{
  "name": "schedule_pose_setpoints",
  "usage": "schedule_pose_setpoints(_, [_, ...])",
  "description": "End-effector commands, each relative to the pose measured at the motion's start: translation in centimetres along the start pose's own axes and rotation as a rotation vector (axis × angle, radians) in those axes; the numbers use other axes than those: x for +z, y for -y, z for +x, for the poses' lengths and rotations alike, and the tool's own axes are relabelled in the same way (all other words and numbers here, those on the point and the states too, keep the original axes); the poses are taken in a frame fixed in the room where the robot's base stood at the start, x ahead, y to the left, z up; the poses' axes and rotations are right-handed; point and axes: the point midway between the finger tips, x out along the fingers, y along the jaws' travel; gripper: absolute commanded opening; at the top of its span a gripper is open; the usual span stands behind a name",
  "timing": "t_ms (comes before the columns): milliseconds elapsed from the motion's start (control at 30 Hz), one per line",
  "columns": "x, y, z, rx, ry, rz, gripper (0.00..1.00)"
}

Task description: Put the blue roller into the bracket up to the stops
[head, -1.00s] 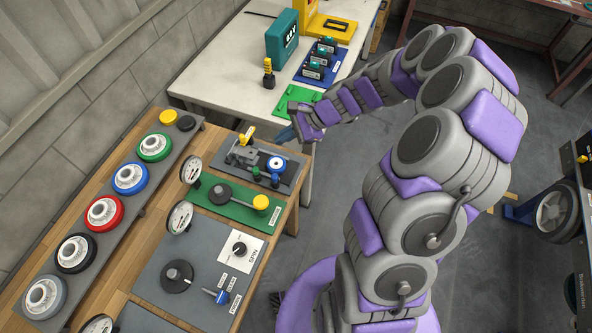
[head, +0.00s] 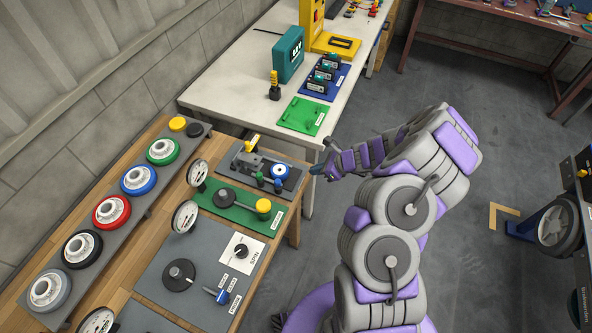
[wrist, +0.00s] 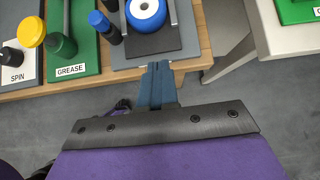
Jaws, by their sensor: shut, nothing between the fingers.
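A blue roller with a white hub (head: 279,173) is on the grey station plate (head: 292,186) at the far right end of the wooden bench. It also shows in the wrist view (wrist: 147,12), on a dark base between two grey bars. A grey bracket-like fixture (head: 247,163) with a yellow lever stands left of it on the same plate. I cannot tell how the roller sits against any stops. My gripper (head: 316,172) is just off the plate's right edge, apart from the roller. Its blue fingers (wrist: 158,66) are shut and empty, pointing toward the roller.
A dark knob with a blue top (wrist: 104,27) stands left of the roller. The GREASE mat (head: 240,215) is nearer. A rack (head: 93,237) holds several wheels, one blue-rimmed (head: 139,180). A white table (head: 235,95) stands behind; open floor lies between it and my arm.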

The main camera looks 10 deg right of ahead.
Motion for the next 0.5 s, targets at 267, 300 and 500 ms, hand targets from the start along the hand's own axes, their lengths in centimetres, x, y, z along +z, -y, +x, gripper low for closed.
schedule_pose_setpoints(267, [-0.3, 0.0, 4.7, 0.002, -0.001, -0.002, 0.0])
schedule_pose_setpoints(300, [-0.2, 0.0, 5.3, 0.002, -0.001, -0.002, 0.0])
schedule_pose_setpoints(500, [1.6, -0.1, 7.3, 0.001, 0.001, -0.003, 0.0])
